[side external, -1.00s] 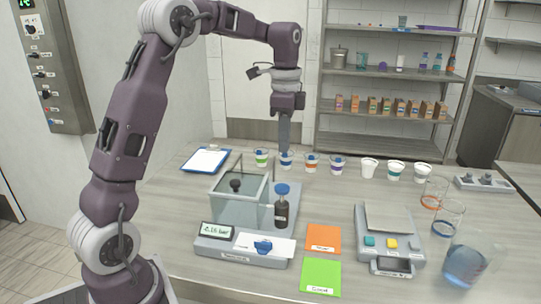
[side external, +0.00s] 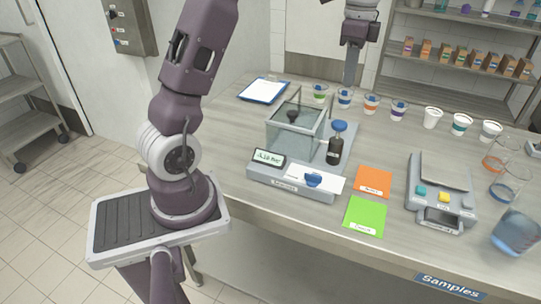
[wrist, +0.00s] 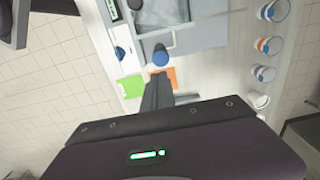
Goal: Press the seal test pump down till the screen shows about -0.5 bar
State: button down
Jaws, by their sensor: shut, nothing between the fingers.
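The seal test pump is a dark bottle-like body (side external: 334,153) with a blue knob (side external: 339,126) on top, upright on the tester's grey base (side external: 290,185), right of the clear chamber (side external: 293,135). The small screen (side external: 268,157) on the base seems to read about -0.16 bar; the digits are small. My gripper (side external: 350,84) is shut and empty, pointing down, apart from and above the pump. In the wrist view the blue knob (wrist: 160,56) shows just beyond my shut fingertips (wrist: 158,78).
A row of cups stands behind, including a white one (side external: 432,118). A blue clipboard (side external: 263,91) lies at the back left. Orange (side external: 373,180) and green (side external: 365,216) cards and a scale (side external: 442,190) are to the right. A beaker of blue liquid (side external: 513,233) stands at the far right.

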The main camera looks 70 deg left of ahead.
aim_at(340, 123)
jog(key=r, duration=0.3)
jog(key=shift+w+a+r, duration=0.15)
jog(key=shift+w+a, duration=0.05)
jog(key=shift+w, duration=0.05)
notch_tip(340, 123, down, 14)
jog(key=shift+f, duration=0.1)
dwell(0.4)
jog(key=shift+s+f, duration=0.15)
jog(key=shift+f, duration=1.65)
notch_tip(340, 123, up, 14)
jog(key=shift+w+r, duration=0.2)
